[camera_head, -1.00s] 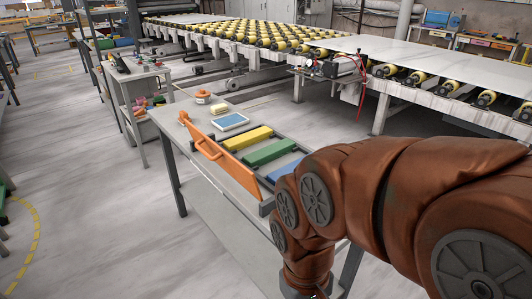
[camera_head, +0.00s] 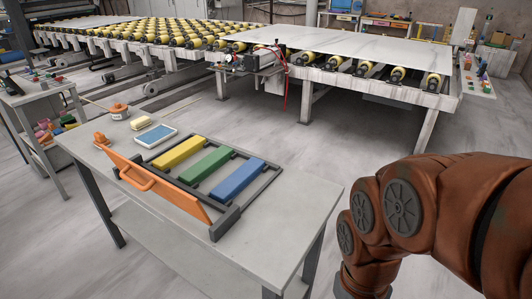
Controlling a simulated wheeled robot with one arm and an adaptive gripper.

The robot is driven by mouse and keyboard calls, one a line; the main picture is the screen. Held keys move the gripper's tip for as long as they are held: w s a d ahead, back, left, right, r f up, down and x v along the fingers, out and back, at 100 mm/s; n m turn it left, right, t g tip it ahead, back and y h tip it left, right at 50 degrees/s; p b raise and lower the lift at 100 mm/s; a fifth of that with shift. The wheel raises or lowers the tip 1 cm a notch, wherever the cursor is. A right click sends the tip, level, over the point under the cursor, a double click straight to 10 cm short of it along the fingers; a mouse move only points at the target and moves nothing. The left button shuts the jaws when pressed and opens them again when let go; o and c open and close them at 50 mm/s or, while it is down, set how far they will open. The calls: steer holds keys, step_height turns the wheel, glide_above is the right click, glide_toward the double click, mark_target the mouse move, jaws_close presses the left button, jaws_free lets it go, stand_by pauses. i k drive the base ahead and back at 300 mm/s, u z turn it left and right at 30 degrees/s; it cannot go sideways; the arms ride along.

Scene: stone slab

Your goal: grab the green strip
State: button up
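The green strip (camera_head: 205,164) lies in a dark rack (camera_head: 226,218) on the grey table, in the middle between a yellow strip (camera_head: 180,152) and a blue strip (camera_head: 237,179). An orange panel with a handle (camera_head: 155,186) stands tilted along the rack's left front side. My brown arm is at the right of the picture, apart from the table. My gripper is out of the picture.
The table (camera_head: 288,217) has bare room to the right of the rack. A blue-topped tray (camera_head: 155,136), a yellow sponge-like block (camera_head: 140,123) and an orange round item (camera_head: 118,111) sit behind the rack. A roller conveyor with a pale slab (camera_head: 350,45) stands beyond.

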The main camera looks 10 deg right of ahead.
mark_target(196, 173)
steer(key=z, duration=1.4)
steer(key=i, duration=3.05)
steer(key=u, duration=4.65)
steer(key=i, duration=0.5)
steer(key=z, duration=0.05)
